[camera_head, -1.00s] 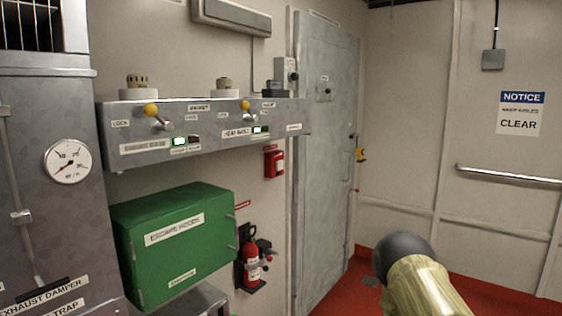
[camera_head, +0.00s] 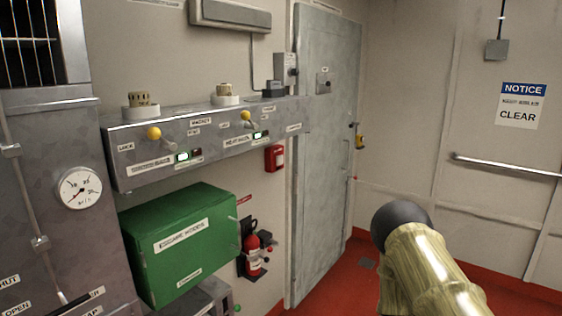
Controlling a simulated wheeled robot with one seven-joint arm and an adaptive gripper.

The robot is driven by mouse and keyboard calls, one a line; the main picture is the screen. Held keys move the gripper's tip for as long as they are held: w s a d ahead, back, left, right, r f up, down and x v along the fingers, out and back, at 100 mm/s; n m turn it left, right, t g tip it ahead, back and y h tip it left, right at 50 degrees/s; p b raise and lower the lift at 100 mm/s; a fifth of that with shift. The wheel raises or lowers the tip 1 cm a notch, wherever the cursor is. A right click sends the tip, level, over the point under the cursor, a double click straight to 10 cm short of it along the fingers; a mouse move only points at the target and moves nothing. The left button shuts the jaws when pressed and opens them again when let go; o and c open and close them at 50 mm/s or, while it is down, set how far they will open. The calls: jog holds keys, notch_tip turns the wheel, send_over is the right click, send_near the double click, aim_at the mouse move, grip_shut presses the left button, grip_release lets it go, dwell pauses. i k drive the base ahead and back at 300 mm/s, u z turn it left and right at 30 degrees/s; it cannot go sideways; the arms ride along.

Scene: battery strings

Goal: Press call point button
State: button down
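A small red wall box (camera_head: 274,158), which looks like the call point, is fixed to the pale wall just left of the grey door. It sits below the right part of the grey control panel and above the fire extinguisher. Its button is too small to make out. A part of my arm, with a dark rounded end and a khaki sleeve, shows at the lower right, apart from the red box. My gripper is not in view.
A grey control panel (camera_head: 208,140) with yellow-knobbed levers juts from the wall above a green box (camera_head: 180,243). A red extinguisher (camera_head: 252,255) hangs below the call point. A closed grey door (camera_head: 325,170) stands right of it. Red floor (camera_head: 345,285) is clear before the door.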

aim_at(280, 159)
jog(key=u, duration=0.5)
jog(key=k, duration=1.25)
jog(key=u, duration=0.65)
jog(key=i, duration=1.55)
jog(key=z, duration=0.7)
jog(key=i, duration=1.3)
jog(key=z, duration=0.6)
